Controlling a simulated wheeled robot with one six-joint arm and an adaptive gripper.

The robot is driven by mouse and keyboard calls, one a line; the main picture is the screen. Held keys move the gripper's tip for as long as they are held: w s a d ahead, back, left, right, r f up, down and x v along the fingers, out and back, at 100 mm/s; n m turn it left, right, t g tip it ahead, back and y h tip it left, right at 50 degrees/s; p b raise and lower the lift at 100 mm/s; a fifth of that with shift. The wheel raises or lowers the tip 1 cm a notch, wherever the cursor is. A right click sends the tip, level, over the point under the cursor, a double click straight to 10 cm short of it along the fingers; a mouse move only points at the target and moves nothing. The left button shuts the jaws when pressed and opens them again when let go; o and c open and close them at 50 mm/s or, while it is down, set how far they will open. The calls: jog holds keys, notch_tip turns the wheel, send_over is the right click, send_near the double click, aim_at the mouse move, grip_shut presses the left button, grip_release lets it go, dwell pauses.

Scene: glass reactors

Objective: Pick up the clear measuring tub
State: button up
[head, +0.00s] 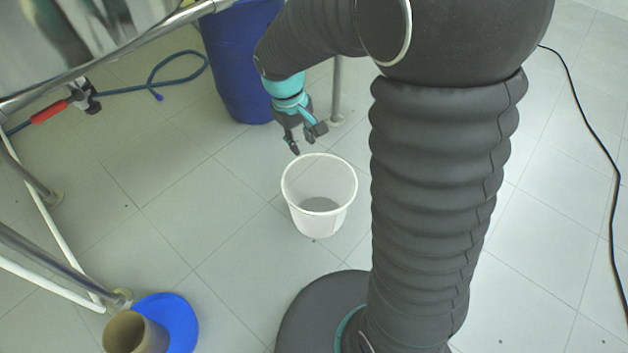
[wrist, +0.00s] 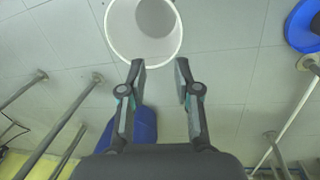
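The clear measuring tub (head: 318,208) looks whitish and translucent and stands upright on the tiled floor, open at the top, in the middle of the head view. In the wrist view the tub (wrist: 118,38) shows at the top, its rim just beyond my fingertips. My gripper (head: 305,143) is at the tub's far side, near its rim, pointing downward. In the wrist view my gripper (wrist: 159,68) has its two fingers apart with nothing between them. I cannot tell whether a fingertip touches the rim.
A blue barrel (head: 238,70) stands behind my gripper. A metal frame (head: 60,268) with legs is on the left. A blue round object (head: 180,322) and a brown cylinder (head: 135,335) lie at lower left. A black cable (head: 600,150) runs along the right. Floor left of the tub is clear.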

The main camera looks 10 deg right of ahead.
jog(key=w+a+f+n+g+h, duration=0.1)
jog(key=w+a+f+n, duration=0.2)
jog(key=f, duration=0.7)
jog(key=g+h+b, duration=0.1)
jog(key=g+b, duration=0.1)
send_near(302, 211)
jog(key=shift+n, duration=0.4)
jog(key=shift+w+x, duration=0.15)
jog(key=shift+x, duration=2.55)
jog(key=shift+w+x, duration=0.15)
jog(key=shift+x, duration=2.6)
jog(key=shift+a+f, duration=0.1)
jog(key=shift+c, duration=0.2)
grip_shut()
